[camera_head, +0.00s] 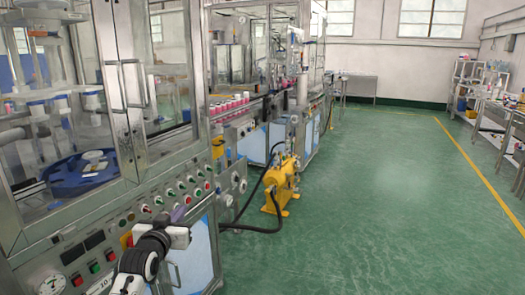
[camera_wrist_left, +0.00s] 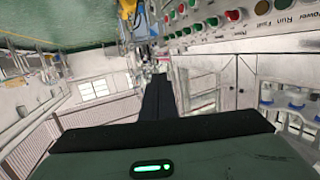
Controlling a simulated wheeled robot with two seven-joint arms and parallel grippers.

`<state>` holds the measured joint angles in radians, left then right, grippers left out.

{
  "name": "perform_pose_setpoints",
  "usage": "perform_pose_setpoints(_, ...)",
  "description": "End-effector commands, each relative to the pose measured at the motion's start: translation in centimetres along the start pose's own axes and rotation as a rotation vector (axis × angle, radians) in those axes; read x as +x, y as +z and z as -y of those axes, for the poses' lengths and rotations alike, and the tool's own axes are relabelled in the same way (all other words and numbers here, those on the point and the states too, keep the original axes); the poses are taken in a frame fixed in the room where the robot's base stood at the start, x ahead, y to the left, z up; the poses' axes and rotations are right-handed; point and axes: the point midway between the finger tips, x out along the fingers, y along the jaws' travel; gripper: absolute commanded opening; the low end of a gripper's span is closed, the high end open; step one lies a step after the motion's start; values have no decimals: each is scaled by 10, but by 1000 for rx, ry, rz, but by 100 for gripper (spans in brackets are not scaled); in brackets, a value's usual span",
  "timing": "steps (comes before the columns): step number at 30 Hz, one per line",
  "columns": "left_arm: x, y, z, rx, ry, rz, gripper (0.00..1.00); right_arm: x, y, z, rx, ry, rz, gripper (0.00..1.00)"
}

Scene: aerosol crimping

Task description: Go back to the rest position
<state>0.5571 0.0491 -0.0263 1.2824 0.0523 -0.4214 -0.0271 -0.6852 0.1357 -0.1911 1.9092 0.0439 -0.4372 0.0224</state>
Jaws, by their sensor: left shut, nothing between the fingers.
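My left arm comes in at the bottom left of the head view, white with black joints. My left gripper (camera_head: 179,213) is in front of the machine's control panel (camera_head: 120,232), close to its buttons; I cannot tell whether it touches the panel. In the left wrist view the dark fingers of this gripper (camera_wrist_left: 158,82) lie together, shut and empty. The row of coloured buttons (camera_wrist_left: 205,22) runs along the top right of that view. My right gripper is not in view.
A glass-and-steel machine (camera_head: 150,80) fills the left side, with a blue turntable (camera_head: 75,178) inside. A yellow pump (camera_head: 282,185) with black hoses stands on the floor beside it. Pink-capped cans (camera_head: 230,103) line a conveyor. The green floor (camera_head: 370,210) at the right is clear.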

Motion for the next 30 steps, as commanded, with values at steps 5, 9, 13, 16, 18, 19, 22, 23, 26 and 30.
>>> perform_pose_setpoints(5,-63,129,-17,27,34,148,0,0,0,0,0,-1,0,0)
perform_pose_setpoints(9,-128,214,-35,37,71,262,0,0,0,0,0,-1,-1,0)
perform_pose_setpoints(13,-200,280,-52,38,111,370,0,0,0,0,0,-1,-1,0)
perform_pose_setpoints(16,-262,321,-66,31,143,455,0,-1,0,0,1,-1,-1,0)
perform_pose_setpoints(18,-303,343,-76,23,165,509,0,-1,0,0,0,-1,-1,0)
perform_pose_setpoints(19,-319,350,-79,19,173,529,0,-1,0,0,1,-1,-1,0)
perform_pose_setpoints(22,-365,366,-90,7,197,588,0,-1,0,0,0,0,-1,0)
perform_pose_setpoints(23,-376,370,-92,4,202,602,0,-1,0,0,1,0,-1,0)
perform_pose_setpoints(26,-399,376,-97,-4,214,632,0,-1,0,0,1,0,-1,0)
perform_pose_setpoints(30,-408,378,-99,-8,218,642,0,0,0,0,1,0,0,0)
